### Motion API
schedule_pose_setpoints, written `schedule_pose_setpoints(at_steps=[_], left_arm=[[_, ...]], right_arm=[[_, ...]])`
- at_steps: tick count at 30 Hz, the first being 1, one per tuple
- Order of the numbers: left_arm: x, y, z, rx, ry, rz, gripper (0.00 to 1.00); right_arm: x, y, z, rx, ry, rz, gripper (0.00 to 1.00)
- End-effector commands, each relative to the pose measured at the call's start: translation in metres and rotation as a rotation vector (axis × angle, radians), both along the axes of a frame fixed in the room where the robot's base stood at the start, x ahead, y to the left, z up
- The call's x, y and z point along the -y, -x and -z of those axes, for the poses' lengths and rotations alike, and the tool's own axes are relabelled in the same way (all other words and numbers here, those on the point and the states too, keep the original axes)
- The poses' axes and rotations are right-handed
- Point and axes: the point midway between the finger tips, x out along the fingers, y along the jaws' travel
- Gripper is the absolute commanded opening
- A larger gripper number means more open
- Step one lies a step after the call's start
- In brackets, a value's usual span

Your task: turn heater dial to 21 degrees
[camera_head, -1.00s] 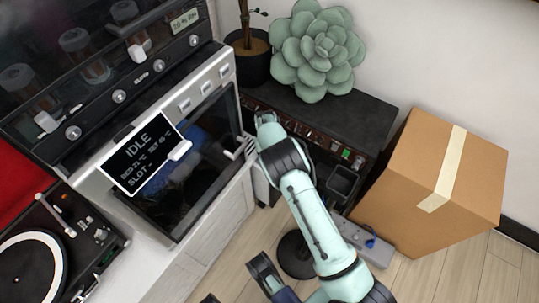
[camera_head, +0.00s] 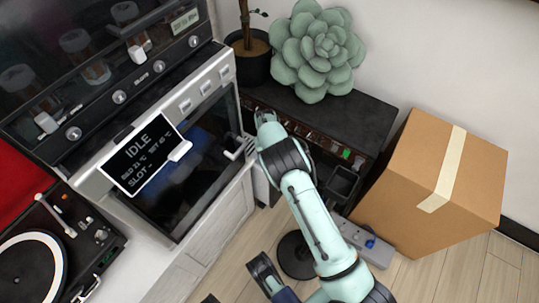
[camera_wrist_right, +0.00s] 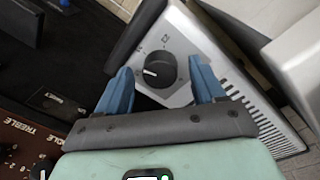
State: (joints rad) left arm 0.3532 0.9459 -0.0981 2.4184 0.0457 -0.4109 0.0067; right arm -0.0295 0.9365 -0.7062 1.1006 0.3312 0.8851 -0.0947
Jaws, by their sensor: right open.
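The heater dial (camera_wrist_right: 160,69) is a round black knob with a white pointer line, on a pale grey heater panel (camera_wrist_right: 190,42). The pointer aims left in the right wrist view. Small marks surround the dial, but I cannot read them. My right gripper (camera_wrist_right: 160,82) is open, its blue fingers on either side of the dial with visible gaps, not closed on it. In the head view my mint right arm (camera_head: 305,205) reaches up beside the oven-like machine; its fingertips and the dial are hidden there.
A machine with an IDLE display (camera_head: 143,160) stands left. A black amplifier (camera_head: 345,118) bears a succulent (camera_head: 318,50). A cardboard box (camera_head: 425,185) and power strip (camera_head: 372,243) are at right. A slotted grille (camera_wrist_right: 240,88) runs beside the dial panel.

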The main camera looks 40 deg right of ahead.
Motion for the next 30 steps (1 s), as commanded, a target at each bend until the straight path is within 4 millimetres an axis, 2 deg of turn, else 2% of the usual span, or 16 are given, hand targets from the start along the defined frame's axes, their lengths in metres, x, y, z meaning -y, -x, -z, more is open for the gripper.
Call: schedule_pose_setpoints(at_steps=[15, 21, 30], left_arm=[[0.007, -0.057, -0.035, 0.189, -0.012, 0.019, 0.43], [0.008, -0.067, -0.042, 0.223, -0.014, 0.022, 0.43], [0.009, -0.069, -0.042, 0.229, -0.015, 0.022, 0.43]], right_arm=[[-0.005, -0.003, -0.107, 0.004, 0.001, 0.000, 0.69], [-0.006, -0.003, -0.126, 0.002, 0.001, -0.001, 0.69], [-0.007, -0.003, -0.128, 0.001, 0.000, -0.001, 0.69]])
